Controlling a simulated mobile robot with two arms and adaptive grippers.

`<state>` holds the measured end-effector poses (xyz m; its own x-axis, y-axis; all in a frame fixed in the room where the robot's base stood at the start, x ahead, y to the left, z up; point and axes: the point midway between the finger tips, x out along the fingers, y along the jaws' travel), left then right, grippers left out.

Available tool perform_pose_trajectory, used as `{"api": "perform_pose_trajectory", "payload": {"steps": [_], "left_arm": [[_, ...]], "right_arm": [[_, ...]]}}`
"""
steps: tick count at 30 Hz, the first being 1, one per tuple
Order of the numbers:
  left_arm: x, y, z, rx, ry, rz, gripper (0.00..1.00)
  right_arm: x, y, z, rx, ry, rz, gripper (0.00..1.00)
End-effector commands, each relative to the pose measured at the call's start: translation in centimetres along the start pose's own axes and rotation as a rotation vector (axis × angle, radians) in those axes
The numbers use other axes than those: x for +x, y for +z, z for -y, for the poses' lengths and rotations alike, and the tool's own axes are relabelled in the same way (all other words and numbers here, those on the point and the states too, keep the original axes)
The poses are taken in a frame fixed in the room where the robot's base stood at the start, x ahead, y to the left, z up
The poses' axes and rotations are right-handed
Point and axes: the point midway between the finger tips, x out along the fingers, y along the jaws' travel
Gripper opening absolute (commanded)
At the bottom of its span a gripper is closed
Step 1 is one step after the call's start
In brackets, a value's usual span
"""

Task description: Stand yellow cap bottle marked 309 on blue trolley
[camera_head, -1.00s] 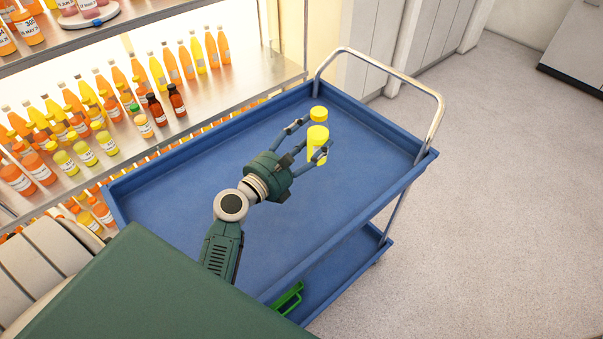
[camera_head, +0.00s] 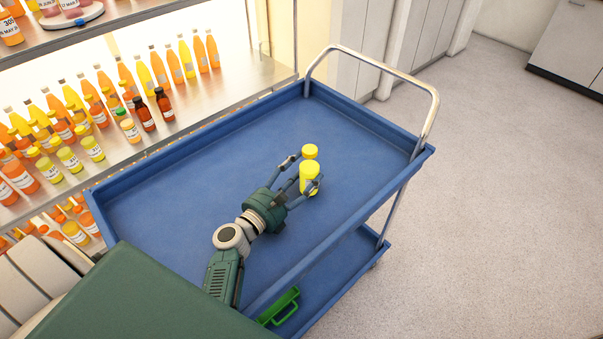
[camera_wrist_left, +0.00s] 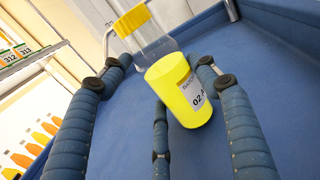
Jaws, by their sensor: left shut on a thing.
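The bottle (camera_head: 309,179) has a yellow cap (camera_head: 310,151), a clear upper part and a yellow lower part. My left gripper (camera_head: 301,174) is shut around it over the blue trolley (camera_head: 180,190). In the left wrist view the bottle (camera_wrist_left: 178,88) sits between the fingers, with its cap (camera_wrist_left: 132,21) toward the upper left. The bottle looks about upright over the top tray. I cannot tell whether its base touches the tray. My right gripper is not in view.
The top tray is otherwise bare, with a raised rim and a metal handle (camera_head: 432,100) at the right. A green-handled item (camera_head: 280,307) lies on the lower tray. A shelf (camera_head: 200,105) crowded with orange, yellow and dark bottles stands at the left.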

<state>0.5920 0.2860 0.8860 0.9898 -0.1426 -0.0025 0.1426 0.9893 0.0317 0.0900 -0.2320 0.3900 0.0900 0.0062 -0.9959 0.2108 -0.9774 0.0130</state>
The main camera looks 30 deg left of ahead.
Motion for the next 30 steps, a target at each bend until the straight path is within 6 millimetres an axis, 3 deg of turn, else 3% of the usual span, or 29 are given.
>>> {"api": "perform_pose_trajectory", "payload": {"steps": [6, 7, 10, 21, 30], "left_arm": [[0.0, -0.3, 0.0, 0.000, 0.000, 0.001, 0.20], [0.0, -0.4, 0.0, 0.000, 0.000, -0.001, 0.63], [0.0, -0.3, 0.0, 0.000, 0.000, -0.001, 0.80], [-0.2, 0.2, 0.0, 0.000, 0.000, -0.002, 0.80], [-5.2, 0.0, 0.0, 0.000, 0.002, -0.004, 0.80]], "right_arm": [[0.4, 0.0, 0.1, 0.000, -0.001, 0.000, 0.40], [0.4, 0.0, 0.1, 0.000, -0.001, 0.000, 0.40], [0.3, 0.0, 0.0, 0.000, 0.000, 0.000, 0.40], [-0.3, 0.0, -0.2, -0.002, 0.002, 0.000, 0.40], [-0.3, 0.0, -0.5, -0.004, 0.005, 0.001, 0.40]]}}
